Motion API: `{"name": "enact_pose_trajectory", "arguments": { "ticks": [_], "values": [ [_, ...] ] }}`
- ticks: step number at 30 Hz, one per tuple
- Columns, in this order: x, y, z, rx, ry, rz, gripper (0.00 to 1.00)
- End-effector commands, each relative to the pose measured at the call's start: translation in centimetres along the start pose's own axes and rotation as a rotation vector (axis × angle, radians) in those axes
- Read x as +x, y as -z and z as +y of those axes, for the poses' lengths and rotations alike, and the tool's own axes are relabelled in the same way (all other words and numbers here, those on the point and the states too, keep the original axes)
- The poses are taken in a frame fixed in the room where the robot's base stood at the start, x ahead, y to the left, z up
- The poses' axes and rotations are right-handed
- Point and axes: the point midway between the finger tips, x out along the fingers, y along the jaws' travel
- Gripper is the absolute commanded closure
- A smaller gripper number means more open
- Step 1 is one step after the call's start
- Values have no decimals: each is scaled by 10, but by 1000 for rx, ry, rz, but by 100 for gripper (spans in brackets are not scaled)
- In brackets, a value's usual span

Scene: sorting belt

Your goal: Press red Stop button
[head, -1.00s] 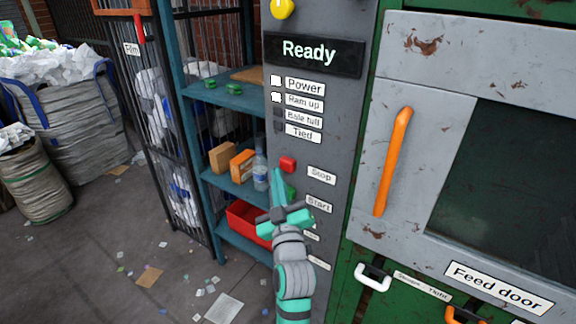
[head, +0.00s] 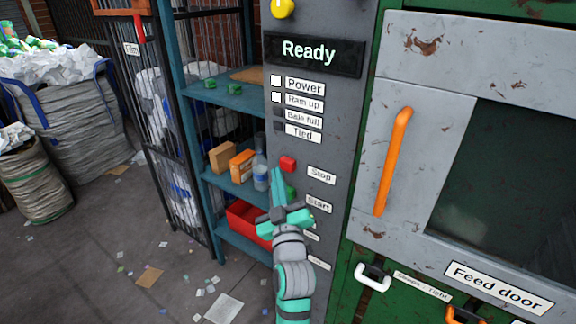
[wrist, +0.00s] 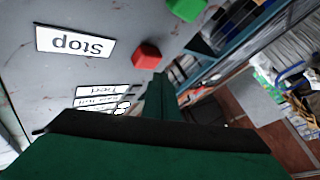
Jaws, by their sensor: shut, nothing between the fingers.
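The red Stop button (head: 288,164) sticks out from the grey control panel (head: 340,60), left of its "Stop" label (head: 321,174). My gripper (head: 278,172) is shut and empty, its teal fingers pointing up just below and left of the red button in the head view. In the wrist view the red button (wrist: 146,56) shows near the fingertips (wrist: 160,85), with a small gap in the picture; I cannot tell whether they touch. The green Start button (head: 291,192) is partly hidden behind my fingers; it shows clearly in the wrist view (wrist: 186,8).
The panel display (head: 314,52) reads "Ready". A blue shelf (head: 235,185) with boxes, a bottle (head: 261,170) and a red bin (head: 246,222) stands left of the panel. The feed door (head: 425,60) with an orange handle (head: 393,160) is on the right.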

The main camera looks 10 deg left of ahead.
Motion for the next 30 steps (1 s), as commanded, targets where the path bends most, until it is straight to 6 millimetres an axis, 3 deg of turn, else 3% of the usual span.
{"name": "enact_pose_trajectory", "arguments": {
  "ticks": [30],
  "values": [
    [7, -5, 6, 0, 0, 0, 100]
  ]
}}
